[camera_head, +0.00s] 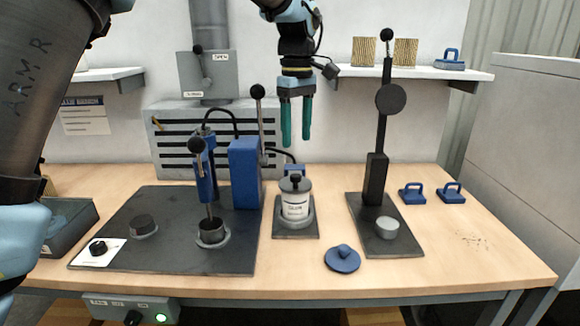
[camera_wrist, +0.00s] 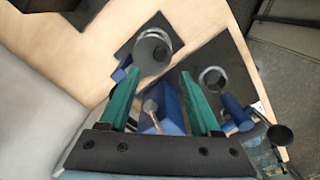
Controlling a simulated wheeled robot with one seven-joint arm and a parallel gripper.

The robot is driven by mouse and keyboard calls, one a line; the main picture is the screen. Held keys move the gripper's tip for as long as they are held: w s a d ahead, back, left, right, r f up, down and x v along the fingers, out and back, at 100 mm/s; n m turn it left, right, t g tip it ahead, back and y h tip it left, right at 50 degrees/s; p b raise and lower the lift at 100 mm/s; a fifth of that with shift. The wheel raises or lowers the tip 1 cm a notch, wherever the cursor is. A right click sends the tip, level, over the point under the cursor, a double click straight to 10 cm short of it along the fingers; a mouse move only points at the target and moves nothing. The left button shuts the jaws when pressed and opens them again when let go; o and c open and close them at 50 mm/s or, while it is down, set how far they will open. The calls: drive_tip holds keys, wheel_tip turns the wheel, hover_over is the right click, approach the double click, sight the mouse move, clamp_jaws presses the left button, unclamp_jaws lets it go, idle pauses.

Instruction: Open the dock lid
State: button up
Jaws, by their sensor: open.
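My gripper (camera_head: 296,122) hangs open and empty, its two teal fingers pointing down, above and behind a grey canister (camera_head: 295,204) with a white label and a black top knob. The canister stands in a ring on a dark square base (camera_head: 296,231). I cannot tell whether this is the dock, or which part is its lid. In the wrist view my open fingers (camera_wrist: 158,78) straddle the view of a blue block (camera_wrist: 168,106), and the ringed canister (camera_wrist: 152,50) shows beyond them. A round blue lid-like piece (camera_head: 342,260) with a knob lies on the table.
Left is a dark plate (camera_head: 168,260) with a blue column (camera_head: 244,172), levers and a cup (camera_head: 212,231). Right is a tall black lever stand (camera_head: 376,180) with a disc. Two blue handled pieces (camera_head: 412,193) (camera_head: 451,193) sit farther right. The table's front right is mostly clear.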

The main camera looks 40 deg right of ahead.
sight(295, 176)
wheel_tip(295, 176, down, 10)
drive_tip(key=shift+r+p, duration=0.2)
drive_tip(key=shift+p, duration=0.65)
clamp_jaws()
drive_tip(key=shift+a, duration=0.1)
idle(0.8)
